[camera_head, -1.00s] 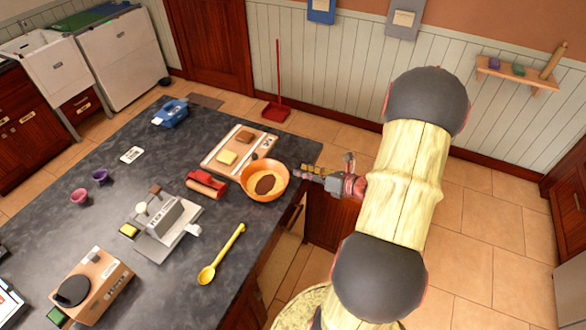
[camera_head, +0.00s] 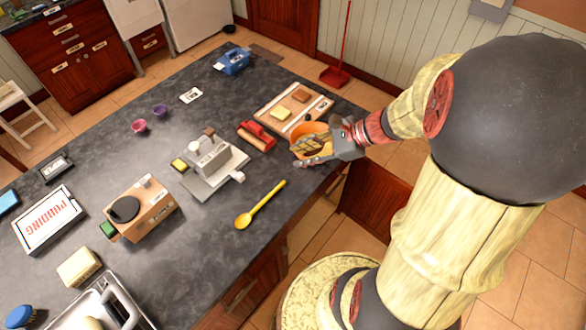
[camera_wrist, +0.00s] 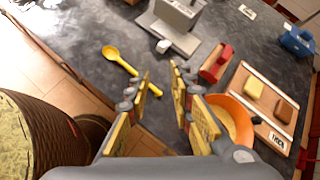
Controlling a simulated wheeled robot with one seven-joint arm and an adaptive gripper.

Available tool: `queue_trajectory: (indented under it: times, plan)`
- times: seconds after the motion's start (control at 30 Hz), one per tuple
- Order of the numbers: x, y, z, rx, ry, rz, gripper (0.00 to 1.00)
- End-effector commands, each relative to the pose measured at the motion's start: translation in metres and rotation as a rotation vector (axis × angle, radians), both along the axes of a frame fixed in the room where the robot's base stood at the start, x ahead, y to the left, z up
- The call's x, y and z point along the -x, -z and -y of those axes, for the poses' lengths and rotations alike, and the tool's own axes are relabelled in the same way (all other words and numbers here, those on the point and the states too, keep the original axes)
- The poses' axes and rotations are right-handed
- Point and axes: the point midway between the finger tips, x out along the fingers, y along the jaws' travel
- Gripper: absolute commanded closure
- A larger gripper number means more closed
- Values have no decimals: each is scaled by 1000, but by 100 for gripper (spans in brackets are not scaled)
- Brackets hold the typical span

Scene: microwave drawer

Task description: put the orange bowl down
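The orange bowl (camera_head: 309,127) sits upright near the right edge of the dark counter, just in front of the wooden board. My gripper (camera_head: 308,149) is at the bowl and hides much of it in the head view. In the wrist view, my gripper (camera_wrist: 160,82) has its yellow-padded fingers apart, with counter showing between them. The bowl (camera_wrist: 243,112) lies to the right of the fingers there and is partly covered by the right one. Nothing shows gripped between the fingers. I cannot tell whether the right finger touches the bowl.
A wooden board (camera_head: 285,122) with yellow and brown blocks lies behind the bowl. A yellow spoon (camera_head: 262,203) lies nearer, by a grey appliance (camera_head: 213,165). The counter between spoon and bowl is clear.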

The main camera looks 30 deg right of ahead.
Motion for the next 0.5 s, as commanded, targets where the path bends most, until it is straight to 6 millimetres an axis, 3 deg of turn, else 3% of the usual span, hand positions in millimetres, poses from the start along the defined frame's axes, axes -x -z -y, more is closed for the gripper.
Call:
queue_trajectory:
  times: [0.03,0.2,0.33,0.5]
  plan:
    - [7,-11,-24,105,-143,30,77]
    - [42,-36,-72,451,-592,135,77]
    - [67,-56,-92,717,-918,241,77]
    - [91,-87,-100,1062,-1293,397,77]
